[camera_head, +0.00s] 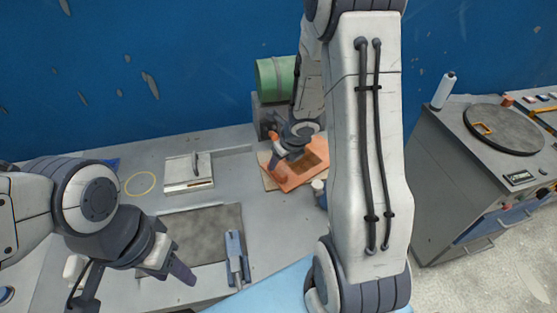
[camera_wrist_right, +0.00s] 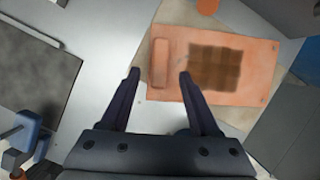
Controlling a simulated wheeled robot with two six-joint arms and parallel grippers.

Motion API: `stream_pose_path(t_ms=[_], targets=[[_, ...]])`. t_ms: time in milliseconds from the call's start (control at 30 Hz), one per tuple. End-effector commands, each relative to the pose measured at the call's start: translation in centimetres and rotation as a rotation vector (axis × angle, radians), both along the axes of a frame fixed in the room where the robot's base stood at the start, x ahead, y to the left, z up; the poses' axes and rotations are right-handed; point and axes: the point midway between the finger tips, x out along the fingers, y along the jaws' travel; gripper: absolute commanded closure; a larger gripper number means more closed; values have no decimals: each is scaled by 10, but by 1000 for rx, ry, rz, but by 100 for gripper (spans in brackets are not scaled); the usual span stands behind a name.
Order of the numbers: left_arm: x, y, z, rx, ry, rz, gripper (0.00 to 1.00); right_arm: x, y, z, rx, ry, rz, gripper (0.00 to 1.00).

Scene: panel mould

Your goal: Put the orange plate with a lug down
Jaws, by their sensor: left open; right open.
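The orange plate (camera_head: 301,178) lies flat on a tan sheet on the worktop, near the middle of the head view. In the right wrist view the plate (camera_wrist_right: 235,92) has a brown gridded patch and a raised orange lug (camera_wrist_right: 161,63) at its left end. My right gripper (camera_wrist_right: 160,74) is open, with its fingertips on either side of the lug in that view; I cannot tell whether they touch it. In the head view the right gripper (camera_head: 280,155) partly hides the plate. My left gripper (camera_head: 140,285) is open and empty at the lower left, far from the plate.
A tan sheet (camera_wrist_right: 149,40) shows under the plate. A dark grey rectangular panel (camera_head: 205,232), a blue-grey clamp (camera_head: 235,258) and a white lidded box (camera_head: 188,174) are to the left. Bare worktop lies between panel and plate.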

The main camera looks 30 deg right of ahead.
Motion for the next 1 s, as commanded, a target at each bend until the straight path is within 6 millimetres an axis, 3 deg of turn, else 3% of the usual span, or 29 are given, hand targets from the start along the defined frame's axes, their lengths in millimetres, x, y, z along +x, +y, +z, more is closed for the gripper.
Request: stream_pose_path(t_ms=[33,233,667,767,867,1000], targets=[[0,0,16,0,0,0,50,-5,-1,21,0,-2,-1,38],[0,0,40,0,0,1,50,-19,-1,55,1,-1,-1,38],[0,0,49,0,0,2,50,-24,3,75,7,-12,-61,38],[0,0,49,0,0,2,50,-17,15,91,33,-42,-242,38],[0,0,49,0,0,2,50,-14,37,114,107,-91,-547,38],[0,0,49,0,0,1,50,-32,77,144,281,-131,-1046,38]])
